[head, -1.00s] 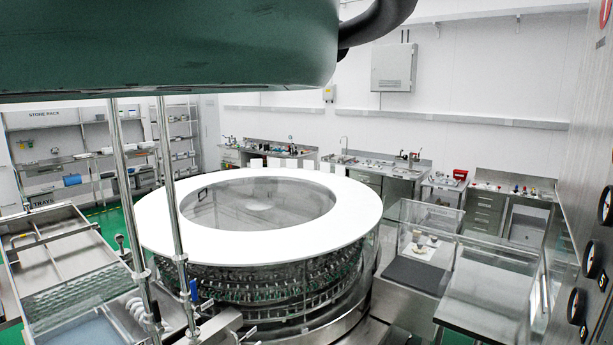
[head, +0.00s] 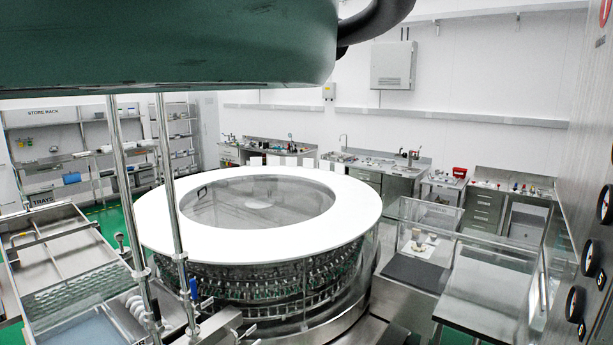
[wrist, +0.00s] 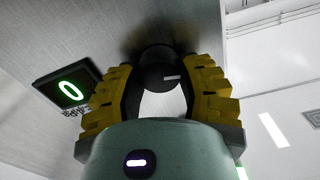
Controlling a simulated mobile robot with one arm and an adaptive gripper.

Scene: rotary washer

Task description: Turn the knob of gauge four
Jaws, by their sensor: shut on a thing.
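In the wrist view my gripper (wrist: 160,72) has its two yellow pads closed on the sides of a dark round knob (wrist: 157,76) with a white mark, on a grey panel. A small black display (wrist: 68,92) left of it shows a green 0. The gauge's number cannot be read in this view. In the head view my gripper is not visible. The grey panel (head: 574,150) stands at the right edge there, with several dark round dials, one of them a gauge with a pale needle (head: 606,205).
The large round washer (head: 350,235) with a white top ring fills the middle of the head view. A glass-sided steel station (head: 485,290) stands between it and the panel. Benches line the back wall. Metal racks and a tray table (head: 45,265) are at left.

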